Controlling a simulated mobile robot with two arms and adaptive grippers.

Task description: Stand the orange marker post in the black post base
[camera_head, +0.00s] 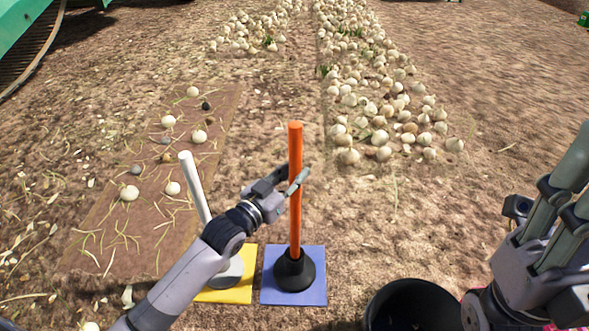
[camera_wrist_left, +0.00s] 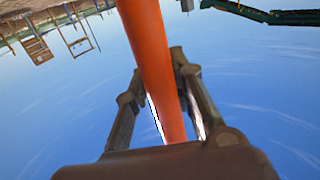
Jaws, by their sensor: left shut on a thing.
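The orange marker post (camera_head: 295,222) stands upright in the head view, its lower end at the top of the black post base (camera_head: 294,274). The base sits on a blue square mat (camera_head: 269,291). My left gripper (camera_head: 298,182) is shut on the post at about its upper middle. In the left wrist view the orange post (camera_wrist_left: 150,50) runs between the two fingers of the left gripper (camera_wrist_left: 180,75). Whether the post is fully seated inside the base is hidden. The right arm shows at the right edge, but its fingertips are not in view.
A white post (camera_head: 195,187) with a grey base stands on a yellow mat (camera_head: 240,290) left of the blue mat, partly behind my left arm. A black bucket (camera_head: 412,300) is at the lower right. Onions (camera_head: 375,120) lie in rows ahead. A brown strip (camera_head: 150,210) with onions lies left.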

